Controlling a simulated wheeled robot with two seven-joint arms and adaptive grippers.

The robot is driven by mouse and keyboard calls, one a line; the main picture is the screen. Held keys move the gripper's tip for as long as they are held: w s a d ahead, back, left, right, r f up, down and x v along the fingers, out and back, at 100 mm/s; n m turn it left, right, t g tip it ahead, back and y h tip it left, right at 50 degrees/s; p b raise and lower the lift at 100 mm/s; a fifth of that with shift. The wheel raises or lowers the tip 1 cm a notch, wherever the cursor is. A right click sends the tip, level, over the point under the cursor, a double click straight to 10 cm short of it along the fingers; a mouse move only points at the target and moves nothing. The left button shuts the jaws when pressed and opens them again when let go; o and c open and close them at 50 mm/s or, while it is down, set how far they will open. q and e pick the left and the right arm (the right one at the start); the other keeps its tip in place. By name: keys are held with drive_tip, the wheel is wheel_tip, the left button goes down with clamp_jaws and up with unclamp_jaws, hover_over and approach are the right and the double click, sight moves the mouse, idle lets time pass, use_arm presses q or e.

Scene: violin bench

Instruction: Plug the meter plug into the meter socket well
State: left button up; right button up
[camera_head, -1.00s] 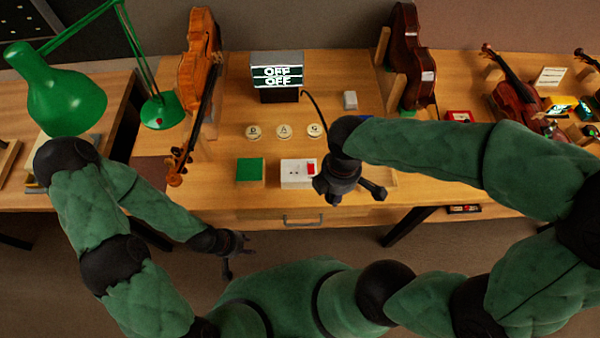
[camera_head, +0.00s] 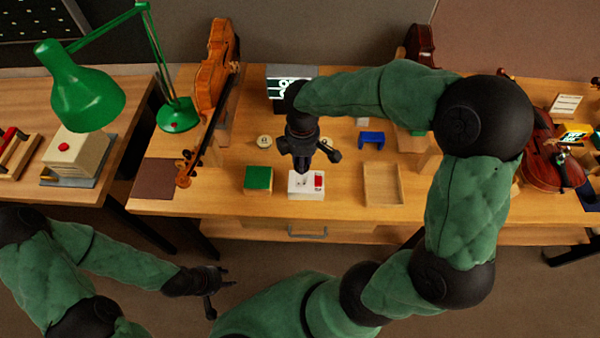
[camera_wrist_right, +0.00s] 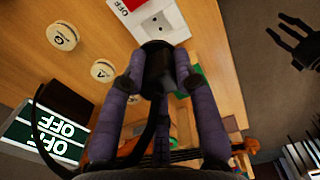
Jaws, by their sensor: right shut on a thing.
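My right gripper (camera_head: 303,166) is shut on the black meter plug, directly above the white socket box (camera_head: 297,190). In the right wrist view, the plug (camera_wrist_right: 158,68) sits between the fingers, its far end close to the box (camera_wrist_right: 172,22). The box has a round socket with two holes and a red switch (camera_head: 319,180) beside it. Whether the plug touches the socket is not clear. A dark cable (camera_wrist_right: 130,158) runs near the gripper. My left gripper (camera_head: 220,289) is open and empty, in front of the bench.
A green block (camera_head: 258,179) stands left of the socket box, and a shallow wooden tray (camera_head: 382,198) lies to its right. A blue bracket (camera_head: 371,139) is behind the tray. Round labelled discs (camera_wrist_right: 103,70) lie behind the box. A violin (camera_head: 217,70) stands at left.

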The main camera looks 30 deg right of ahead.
drive_tip(key=shift+w, duration=0.1)
idle(0.3)
drive_tip(key=b, duration=0.4)
hover_over(301, 184)
drive_tip(key=shift+f, duration=2.9)
drive_tip(key=shift+p, duration=0.7)
drive_tip(key=shift+f+b, duration=0.9)
drive_tip(key=shift+f, duration=0.45)
drive_tip(key=o, duration=1.1)
drive_tip(key=shift+o, duration=0.2)
